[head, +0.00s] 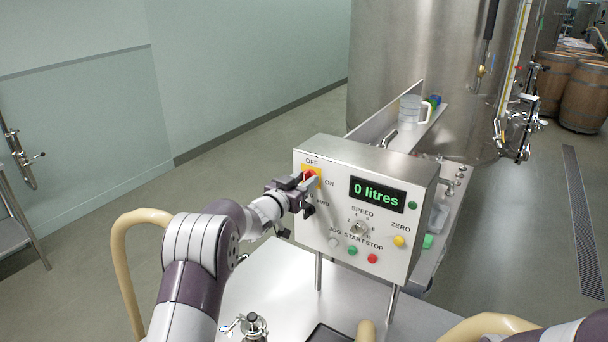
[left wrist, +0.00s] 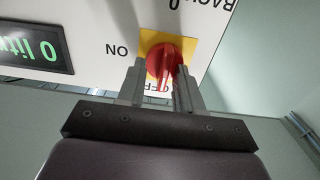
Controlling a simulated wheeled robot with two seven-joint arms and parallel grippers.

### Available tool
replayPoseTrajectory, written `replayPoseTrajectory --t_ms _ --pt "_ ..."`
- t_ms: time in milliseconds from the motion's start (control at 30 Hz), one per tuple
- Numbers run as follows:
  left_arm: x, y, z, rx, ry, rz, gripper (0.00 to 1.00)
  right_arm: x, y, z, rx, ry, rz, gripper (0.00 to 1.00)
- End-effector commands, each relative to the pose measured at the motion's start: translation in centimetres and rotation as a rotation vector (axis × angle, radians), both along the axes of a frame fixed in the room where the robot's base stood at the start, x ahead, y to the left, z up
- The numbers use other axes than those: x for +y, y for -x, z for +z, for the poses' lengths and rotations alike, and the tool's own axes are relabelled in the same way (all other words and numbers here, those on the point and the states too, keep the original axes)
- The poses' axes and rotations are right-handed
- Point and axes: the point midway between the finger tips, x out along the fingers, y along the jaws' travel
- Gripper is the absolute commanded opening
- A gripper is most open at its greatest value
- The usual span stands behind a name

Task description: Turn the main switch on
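The main switch (left wrist: 163,62) is a red rotary knob on a yellow plate. In the left wrist view, which shows the panel upside down, its grip points toward the OFF label, with ON off to one side. In the head view the switch (head: 309,174) sits at the panel's upper left, partly hidden by my gripper. My left gripper (left wrist: 160,88) is open, with one finger on each side of the red grip. One finger is close to the grip; I cannot tell whether it touches. The left gripper also shows in the head view (head: 306,190). My right gripper is out of view.
The steel control panel (head: 322,234) has a display (head: 377,194) reading 0 litres, a speed dial (head: 358,227) and several coloured buttons. It stands on legs above a steel table (head: 262,283). A large steel vat (head: 400,60) rises behind.

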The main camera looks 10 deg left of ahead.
Motion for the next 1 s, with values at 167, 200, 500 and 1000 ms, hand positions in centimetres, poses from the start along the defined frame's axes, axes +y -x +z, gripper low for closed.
replayPoseTrajectory --t_ms 167,200,500,1000 --pt "0.0 -0.2 -0.1 0.0 0.0 0.001 0.35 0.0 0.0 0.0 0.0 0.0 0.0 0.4" --pt "0.0 -0.2 -0.1 0.0 0.0 0.001 0.35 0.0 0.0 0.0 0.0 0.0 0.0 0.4" --pt "0.0 -0.2 0.0 0.0 0.0 0.002 0.0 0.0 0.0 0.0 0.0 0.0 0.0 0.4" --pt "-0.1 -0.1 -0.5 -0.063 -0.14 0.001 0.0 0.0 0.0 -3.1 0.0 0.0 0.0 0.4"
